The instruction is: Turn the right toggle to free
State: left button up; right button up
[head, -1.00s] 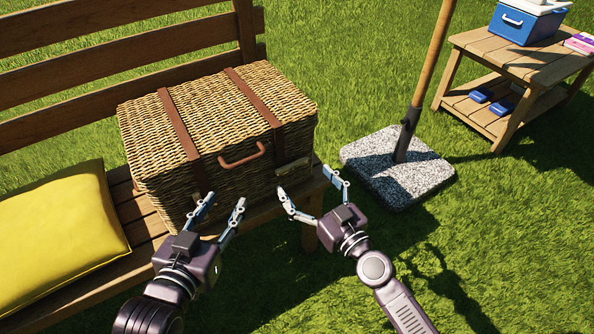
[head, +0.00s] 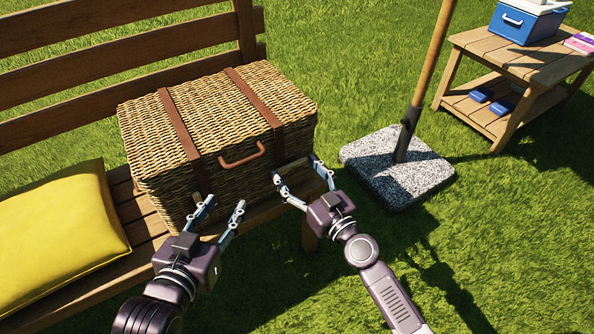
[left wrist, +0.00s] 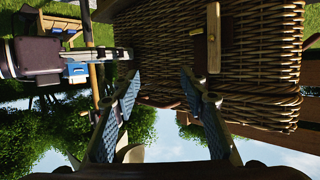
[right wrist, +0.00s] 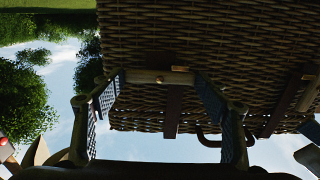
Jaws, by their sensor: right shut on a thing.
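The wicker basket (head: 215,120) stands closed on the bench, with two brown straps and a front handle (head: 242,156). My right gripper (head: 298,170) is at the right strap on its front. In the right wrist view the right toggle (right wrist: 150,77) is a bar lying crosswise over the strap, between my fingertips, which are shut on its ends. In the head view the fingers mostly hide it. The left toggle (left wrist: 213,38) is a light wooden bar lying along its strap in the left wrist view. My left gripper (head: 224,205) is open and empty in front of the basket's left part.
A yellow cushion (head: 60,225) lies on the bench (head: 150,222) left of the basket. A pole in a speckled stone base (head: 385,180) stands to the right. A side table (head: 520,60) with a blue cooler (head: 525,22) is farther back. Grass in front is clear.

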jog(key=shift+m, duration=0.3)
jog(key=m, duration=0.3)
jog(key=shift+m, duration=0.4)
jog(key=m, duration=1)
jog(key=shift+d, duration=0.1)
pick_arm(q)
jog(key=shift+w+d+r+t+h, duration=0.2)
jog(key=shift+r+t, duration=0.1)
jog(key=shift+r, duration=0.25)
jog(key=shift+w+d+r+t+h, duration=0.1)
jog(key=shift+w+r+t, duration=0.15)
jog(key=shift+r, duration=0.3)
pick_arm(e)
jog(key=shift+m, duration=2.2)
jog(key=shift+f, duration=0.1)
jog(key=o, duration=1.2)
jog(key=shift+c, duration=0.2)
